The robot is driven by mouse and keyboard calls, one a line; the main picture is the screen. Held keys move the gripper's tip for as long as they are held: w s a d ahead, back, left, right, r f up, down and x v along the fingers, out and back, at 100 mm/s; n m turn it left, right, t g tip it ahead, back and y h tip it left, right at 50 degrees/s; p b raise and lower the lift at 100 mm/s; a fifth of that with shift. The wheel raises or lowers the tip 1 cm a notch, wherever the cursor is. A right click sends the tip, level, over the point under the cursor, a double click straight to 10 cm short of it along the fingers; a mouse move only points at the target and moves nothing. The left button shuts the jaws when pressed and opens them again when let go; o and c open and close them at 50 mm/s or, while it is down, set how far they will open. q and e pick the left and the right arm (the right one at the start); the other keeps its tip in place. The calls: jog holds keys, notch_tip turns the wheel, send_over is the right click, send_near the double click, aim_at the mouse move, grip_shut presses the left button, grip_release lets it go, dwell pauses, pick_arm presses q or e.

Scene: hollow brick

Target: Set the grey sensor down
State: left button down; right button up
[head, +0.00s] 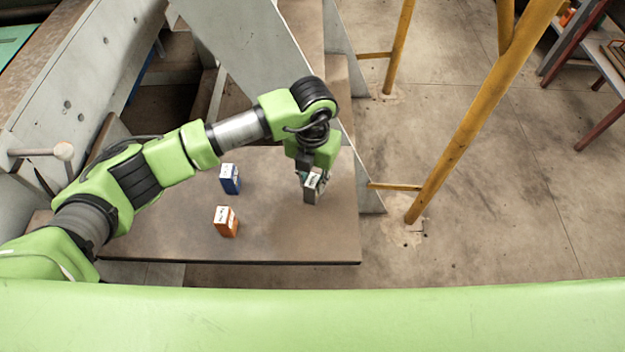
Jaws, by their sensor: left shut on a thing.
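The grey sensor (311,191) is a small grey box with a white label on top, at the right part of the brown table in the head view. My left gripper (308,177) points down over it and is shut on it. The fingers partly cover the box. I cannot tell whether its underside touches the table. My right gripper is not in view.
A blue box (231,180) and an orange box (226,223) stand on the brown table (290,240), left of the grey sensor. The table front is clear. Yellow posts (470,130) stand on the floor to the right.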

pick_arm(q)
jog(key=shift+f, duration=0.1)
jog(key=c, duration=1.7)
grip_release()
jog(key=shift+r, duration=0.3)
jog(key=shift+r+b, duration=0.8)
jog(key=shift+r, duration=5.05)
